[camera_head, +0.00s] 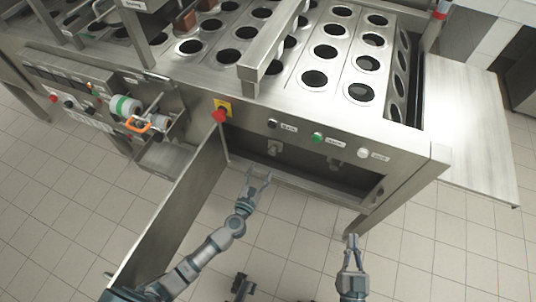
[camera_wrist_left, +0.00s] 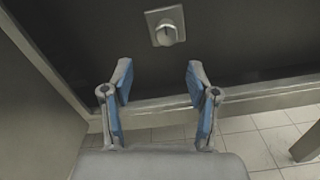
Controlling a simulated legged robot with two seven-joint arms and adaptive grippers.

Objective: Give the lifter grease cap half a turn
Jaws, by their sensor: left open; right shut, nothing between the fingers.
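Inside the open compartment at the machine's front, a small grey cap on a square plate (camera_wrist_left: 168,27) sits on the dark back wall in the left wrist view. In the head view a small grey fitting (camera_head: 274,147) shows near the compartment's left end, and a second one (camera_head: 335,163) farther right. No label tells which is the lifter grease cap. My left gripper (camera_head: 259,177) is open and empty at the compartment's lower front edge. In the left wrist view its fingers (camera_wrist_left: 158,78) are spread below the cap, apart from it. My right gripper (camera_head: 352,240) is shut and empty, low at the right.
The open compartment door (camera_head: 172,215) stands out to the left of my left arm. A red knob (camera_head: 219,115) on a yellow plate, a green button (camera_head: 317,138) and other buttons line the panel above.

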